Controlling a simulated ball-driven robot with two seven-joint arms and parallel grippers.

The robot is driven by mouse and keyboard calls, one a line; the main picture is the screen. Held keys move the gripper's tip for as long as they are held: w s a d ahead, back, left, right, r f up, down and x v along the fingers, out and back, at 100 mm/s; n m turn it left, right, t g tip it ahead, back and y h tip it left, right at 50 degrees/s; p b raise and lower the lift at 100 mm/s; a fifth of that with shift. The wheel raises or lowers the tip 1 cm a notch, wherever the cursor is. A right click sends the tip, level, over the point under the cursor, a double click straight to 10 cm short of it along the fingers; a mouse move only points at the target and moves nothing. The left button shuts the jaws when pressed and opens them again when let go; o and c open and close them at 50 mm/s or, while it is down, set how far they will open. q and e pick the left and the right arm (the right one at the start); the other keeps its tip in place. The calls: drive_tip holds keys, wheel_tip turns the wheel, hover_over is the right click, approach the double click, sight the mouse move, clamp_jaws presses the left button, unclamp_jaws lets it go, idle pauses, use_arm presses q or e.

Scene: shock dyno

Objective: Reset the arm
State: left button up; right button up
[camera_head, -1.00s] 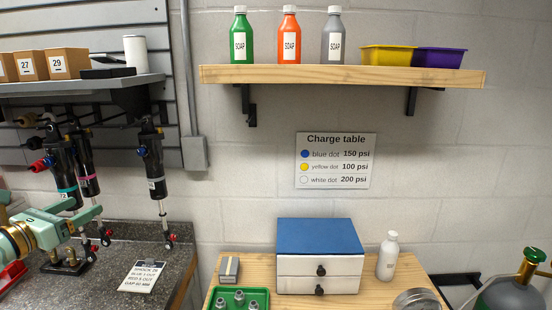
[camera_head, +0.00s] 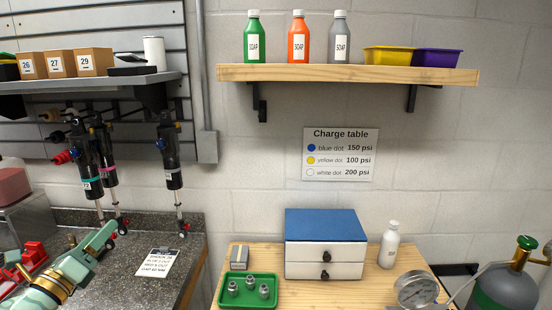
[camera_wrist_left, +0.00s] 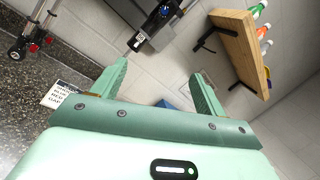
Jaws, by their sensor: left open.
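My left gripper (camera_head: 108,238) comes in from the lower left in the head view, low over the dark speckled counter (camera_head: 190,232). It is open; in the left wrist view its two green fingers (camera_wrist_left: 160,70) stand apart with nothing between them. Behind it, black shock absorbers hang from the wall rack, one with a teal band (camera_head: 90,165) and one on the right (camera_head: 170,160). A shock also shows beyond the fingers in the left wrist view (camera_wrist_left: 155,25). A printed card (camera_head: 157,262) lies on the counter right of the gripper. My right gripper is not in view.
A wooden table (camera_head: 405,262) holds a blue-topped drawer box (camera_head: 325,265), a green tray (camera_head: 226,303) with metal fittings, a white bottle (camera_head: 389,247) and a gauge (camera_head: 417,289). A wooden shelf (camera_head: 350,74) carries soap bottles and bins. Red parts (camera_head: 33,255) sit at far left.

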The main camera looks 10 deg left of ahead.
use_arm(q)
drive_tip(key=s+d+f+n+g+y, duration=0.3)
drive_tip(key=s+d+f+n+g, duration=0.45)
drive_tip(key=s+f+n, duration=0.35)
drive_tip(key=s+d+f+n+g+y, duration=0.2)
drive_tip(key=s+d+f+n+g, duration=0.5)
drive_tip(key=s+f+n, duration=0.45)
drive_tip(key=s+d+f+g+h+b, duration=0.1)
drive_tip(key=s+d+f, duration=0.1)
drive_tip(key=f, duration=0.8)
drive_tip(key=s+d+f+g+h+b, duration=0.1)
drive_tip(key=d+f, duration=0.1)
drive_tip(key=f, duration=0.8)
drive_tip(key=s+d+f+g+h+b, duration=0.1)
drive_tip(key=s+d+f, duration=0.1)
drive_tip(key=f, duration=0.9)
drive_tip(key=s+f+n+g+h+b, duration=0.1)
drive_tip(key=s+f+n+g+b, duration=0.1)
drive_tip(key=s+f, duration=1.3)
drive_tip(key=s+a+n, duration=0.1)
drive_tip(key=s, duration=0.2)
drive_tip(key=shift+s+f, duration=0.15)
drive_tip(key=shift+s, duration=0.15)
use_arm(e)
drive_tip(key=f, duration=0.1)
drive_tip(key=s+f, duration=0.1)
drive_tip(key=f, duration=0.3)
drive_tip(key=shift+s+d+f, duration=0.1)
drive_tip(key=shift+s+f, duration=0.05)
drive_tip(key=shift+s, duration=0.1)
